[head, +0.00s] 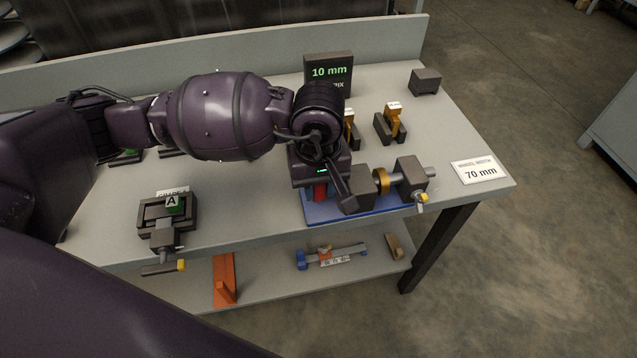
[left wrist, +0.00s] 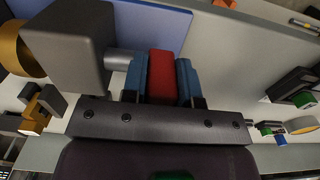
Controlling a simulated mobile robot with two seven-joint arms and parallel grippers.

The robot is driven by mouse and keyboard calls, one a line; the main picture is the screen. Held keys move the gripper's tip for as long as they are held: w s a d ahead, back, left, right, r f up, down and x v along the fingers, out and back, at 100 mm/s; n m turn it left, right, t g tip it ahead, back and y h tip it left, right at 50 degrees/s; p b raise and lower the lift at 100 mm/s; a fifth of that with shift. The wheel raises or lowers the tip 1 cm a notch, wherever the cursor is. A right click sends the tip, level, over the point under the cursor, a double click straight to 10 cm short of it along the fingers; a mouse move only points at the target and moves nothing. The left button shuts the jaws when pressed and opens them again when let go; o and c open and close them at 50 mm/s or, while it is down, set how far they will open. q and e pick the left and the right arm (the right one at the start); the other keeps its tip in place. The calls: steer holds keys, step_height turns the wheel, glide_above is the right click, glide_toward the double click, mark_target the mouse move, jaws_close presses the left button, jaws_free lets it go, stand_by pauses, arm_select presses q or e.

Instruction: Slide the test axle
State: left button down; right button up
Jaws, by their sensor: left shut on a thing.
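The test axle is a grey shaft with a red grip block (head: 320,191) at its left end. My left gripper (left wrist: 161,80) is shut on the red block, its blue fingertips on either side in the left wrist view. The grey shaft (left wrist: 121,61) runs from there to a dark support block (left wrist: 72,45). In the head view, a brass ring (head: 381,181) sits between two dark blocks on a blue base plate (head: 350,214). A shaft end (head: 431,172) sticks out past the right block (head: 411,172). My gripper body hides much of the left end. My right gripper is not in view.
A display reading 10 mm (head: 329,72) stands behind, and a 70 mm sign (head: 480,171) lies at the right table edge. A dark vise marked A (head: 150,226) is at the left front. Dark stands with brass pieces (head: 391,125) stand behind the axle.

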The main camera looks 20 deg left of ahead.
arm_select(q)
steer(key=shift+s+a, duration=0.35)
steer(key=shift+a, duration=0.25)
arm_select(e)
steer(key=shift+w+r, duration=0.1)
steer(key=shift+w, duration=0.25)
arm_select(q)
steer(key=c, duration=1.2)
jaws_free()
steer(key=o, duration=0.3)
steer(key=shift+s+a, duration=0.1)
steer(key=shift+a, duration=0.05)
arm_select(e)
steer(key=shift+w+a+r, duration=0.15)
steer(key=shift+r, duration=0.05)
arm_select(q)
steer(key=shift+r, duration=0.1)
